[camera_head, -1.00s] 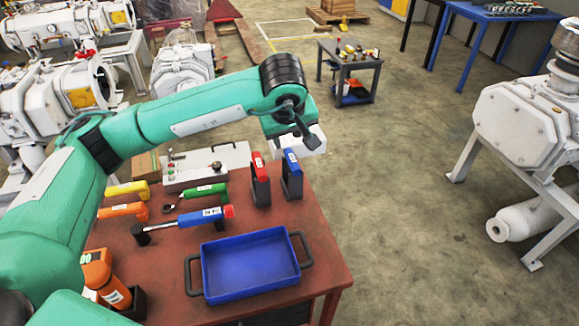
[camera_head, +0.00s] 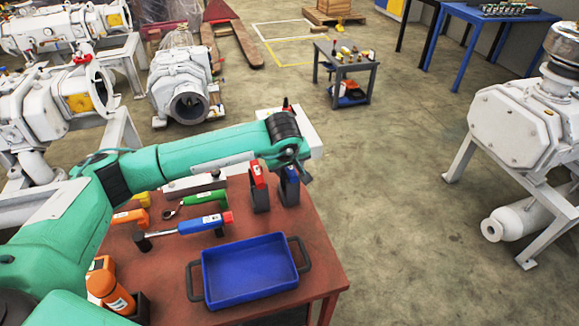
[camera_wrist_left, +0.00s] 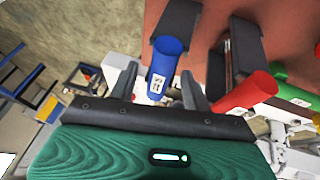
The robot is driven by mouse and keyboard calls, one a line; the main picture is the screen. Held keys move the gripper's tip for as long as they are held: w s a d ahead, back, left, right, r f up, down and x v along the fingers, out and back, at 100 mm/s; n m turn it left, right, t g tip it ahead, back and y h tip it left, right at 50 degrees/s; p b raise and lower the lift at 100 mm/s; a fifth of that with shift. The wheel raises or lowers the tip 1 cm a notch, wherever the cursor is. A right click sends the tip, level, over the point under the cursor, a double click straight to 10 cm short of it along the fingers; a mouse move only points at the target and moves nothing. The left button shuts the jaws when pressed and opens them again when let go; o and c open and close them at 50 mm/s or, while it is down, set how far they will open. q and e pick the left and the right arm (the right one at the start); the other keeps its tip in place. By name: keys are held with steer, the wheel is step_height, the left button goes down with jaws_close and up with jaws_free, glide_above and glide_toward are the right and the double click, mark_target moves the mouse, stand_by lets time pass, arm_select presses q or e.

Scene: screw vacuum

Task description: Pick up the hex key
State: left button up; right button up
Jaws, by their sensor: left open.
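Two upright tools with black lower parts stand on the red table (camera_head: 325,262), one with a blue handle (camera_head: 289,183) and one with a red handle (camera_head: 258,175). I cannot tell for sure which is the hex key. My left gripper (camera_wrist_left: 160,90) is open. In the left wrist view its fingers lie on either side of the blue handle (camera_wrist_left: 168,62), with nothing clamped. The red handle (camera_wrist_left: 246,92) is to the right there. In the head view my wrist covers part of the blue handle. My right gripper is not in view.
A blue tray (camera_head: 250,270) with dark handles sits at the table's front. A blue-and-red handled tool (camera_head: 205,222), a green-handled tool (camera_head: 203,198) and an orange one (camera_head: 130,217) lie to the left.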

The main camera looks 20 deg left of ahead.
arm_select(q)
steer(key=shift+w+f, duration=0.3)
steer(key=shift+f, duration=0.3)
jaws_close()
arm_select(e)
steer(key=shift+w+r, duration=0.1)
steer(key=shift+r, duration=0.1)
arm_select(q)
steer(key=shift+r, duration=0.1)
